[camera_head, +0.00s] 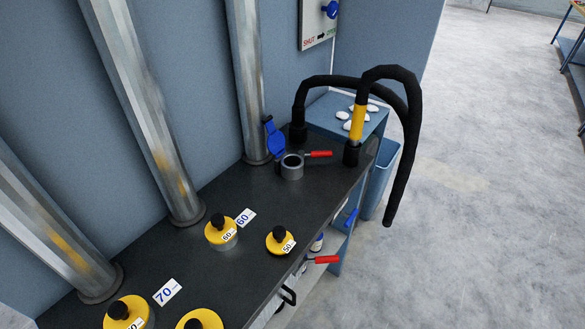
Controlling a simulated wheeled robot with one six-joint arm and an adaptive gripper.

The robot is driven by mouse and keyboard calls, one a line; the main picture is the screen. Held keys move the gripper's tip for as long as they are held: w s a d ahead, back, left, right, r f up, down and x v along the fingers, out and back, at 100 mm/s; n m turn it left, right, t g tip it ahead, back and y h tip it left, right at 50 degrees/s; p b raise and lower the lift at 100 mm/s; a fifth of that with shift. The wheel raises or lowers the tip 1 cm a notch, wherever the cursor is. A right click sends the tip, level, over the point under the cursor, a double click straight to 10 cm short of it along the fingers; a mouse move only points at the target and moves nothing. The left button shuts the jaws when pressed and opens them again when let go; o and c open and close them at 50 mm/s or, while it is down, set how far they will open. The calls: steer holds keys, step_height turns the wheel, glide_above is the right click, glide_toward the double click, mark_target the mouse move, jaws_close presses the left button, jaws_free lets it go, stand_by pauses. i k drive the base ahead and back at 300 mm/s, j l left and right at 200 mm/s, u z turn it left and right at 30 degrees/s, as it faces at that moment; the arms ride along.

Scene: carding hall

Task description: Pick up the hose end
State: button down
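A thick black hose (412,105) arches over the far end of the dark bench (210,265). One end rises from a black fitting (298,133) near the wall. The other end has a yellow band (357,124) and a black cuff (351,153), and points down at the bench's right edge. I cannot tell whether the cuff rests on the bench top or hangs just above it. Between the ends, the hose hangs down past the bench edge over the floor. My gripper is not in view.
A grey ring with a red handle (292,167) and a blue lever (273,138) stand near the hose. Yellow-topped caps (279,240) dot the bench. Metal pipes (247,80) rise along the wall. A blue stand (328,112) with white pieces is behind; open floor (480,130) lies right.

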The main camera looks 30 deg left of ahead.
mark_target(298, 126)
steer(key=u, duration=1.6)
steer(key=i+l, duration=0.1)
steer(key=l, duration=0.5)
steer(key=i+l, duration=0.1)
steer(key=l, duration=0.5)
